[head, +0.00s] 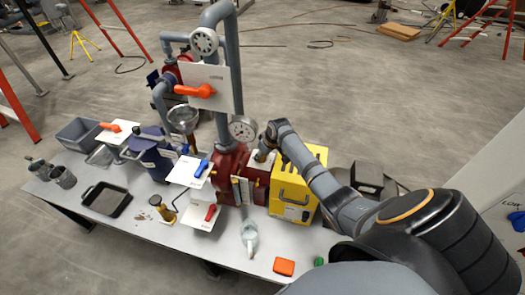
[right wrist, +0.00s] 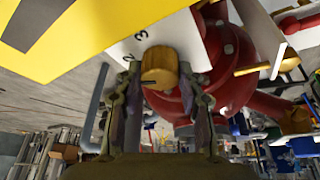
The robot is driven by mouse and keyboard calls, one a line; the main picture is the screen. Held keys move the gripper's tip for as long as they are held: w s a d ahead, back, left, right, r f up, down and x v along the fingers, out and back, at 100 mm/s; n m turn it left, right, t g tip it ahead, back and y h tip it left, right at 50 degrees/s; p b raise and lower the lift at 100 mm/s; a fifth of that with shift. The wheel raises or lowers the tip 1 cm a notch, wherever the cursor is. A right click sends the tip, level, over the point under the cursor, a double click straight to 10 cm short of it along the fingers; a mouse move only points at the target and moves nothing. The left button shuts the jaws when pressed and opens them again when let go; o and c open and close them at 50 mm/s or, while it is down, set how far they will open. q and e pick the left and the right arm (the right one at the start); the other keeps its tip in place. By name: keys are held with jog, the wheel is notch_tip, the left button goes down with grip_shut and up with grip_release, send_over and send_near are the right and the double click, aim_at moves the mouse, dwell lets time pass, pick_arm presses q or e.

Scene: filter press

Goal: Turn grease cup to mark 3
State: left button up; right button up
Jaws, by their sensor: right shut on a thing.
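The grease cup (right wrist: 159,66) is a brass-coloured round knob in front of a white plate (right wrist: 180,38) with dark numerals. A 3 shows above the knob, and another numeral, likely a 2, is at its upper left. A short dark line shows on the knob's near face. My right gripper (right wrist: 158,80) has one finger on each side of the knob and is shut on it. In the head view my right gripper (head: 263,155) is at the red pump (head: 231,165), and the cup is mostly hidden there. My left gripper is not in view.
A yellow box (head: 290,193) stands close beside my right gripper. Grey pipes and a pressure gauge (head: 242,129) rise just left of it. Valve panels with orange, blue and red handles stand further left.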

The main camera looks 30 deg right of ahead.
jog(key=shift+m+p, duration=0.4)
jog(key=shift+m, duration=0.1)
jog(key=shift+h, duration=0.3)
jog(key=o, duration=1.2)
jog(key=shift+c, duration=0.2)
jog(key=shift+r, duration=0.1)
jog(key=v, duration=1.1)
jog(key=shift+s+r, duration=0.15)
jog(key=shift+r, duration=0.25)
jog(key=shift+f, duration=0.1)
